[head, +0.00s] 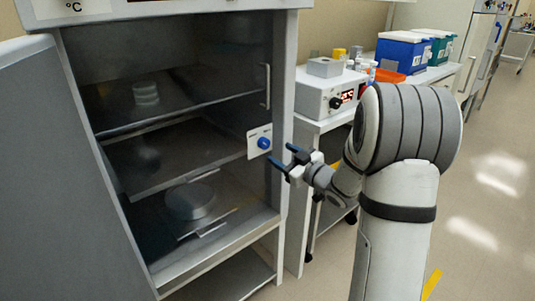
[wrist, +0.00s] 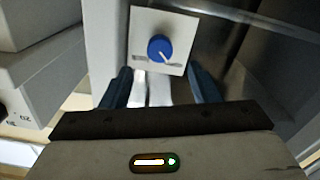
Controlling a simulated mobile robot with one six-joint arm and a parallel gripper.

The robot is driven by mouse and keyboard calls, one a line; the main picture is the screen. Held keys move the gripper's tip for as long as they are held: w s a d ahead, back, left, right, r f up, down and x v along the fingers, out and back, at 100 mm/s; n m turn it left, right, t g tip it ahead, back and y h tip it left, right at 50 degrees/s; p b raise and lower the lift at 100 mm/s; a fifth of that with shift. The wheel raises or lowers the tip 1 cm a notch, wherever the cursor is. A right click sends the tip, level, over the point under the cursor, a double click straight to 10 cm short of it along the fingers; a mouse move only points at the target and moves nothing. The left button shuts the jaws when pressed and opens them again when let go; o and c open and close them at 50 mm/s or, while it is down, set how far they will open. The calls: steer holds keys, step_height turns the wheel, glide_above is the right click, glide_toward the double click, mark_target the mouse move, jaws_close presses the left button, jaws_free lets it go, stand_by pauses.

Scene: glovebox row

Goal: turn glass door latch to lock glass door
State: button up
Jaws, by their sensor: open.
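The glass door (head: 165,135) is dark and see-through and covers the front of a cabinet on the left of the head view. The latch is a round blue knob (head: 264,143) on a white plate at the door's right edge. In the wrist view the blue knob (wrist: 160,48) sits on its white plate (wrist: 176,22), with a pale pointer mark toward the lower right. My gripper (head: 292,162) is open and empty, a little to the right of and below the knob, apart from it. In the wrist view its blue fingers (wrist: 163,88) stand either side, below the knob.
A vertical door handle (head: 266,86) is above the latch. A white instrument with a display (head: 330,95) stands on a bench to the right, with blue (head: 402,52) and green boxes behind. A grey panel (head: 45,170) stands at the left. Floor at right is clear.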

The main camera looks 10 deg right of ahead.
mark_target(266, 144)
steer(key=x, duration=0.7)
steer(key=shift+w+a+b, duration=0.15)
steer(key=shift+w+b, duration=0.1)
steer(key=shift+b, duration=0.15)
steer(key=shift+c, duration=0.5)
steer(key=c, duration=0.9)
steer(key=shift+o, duration=0.2)
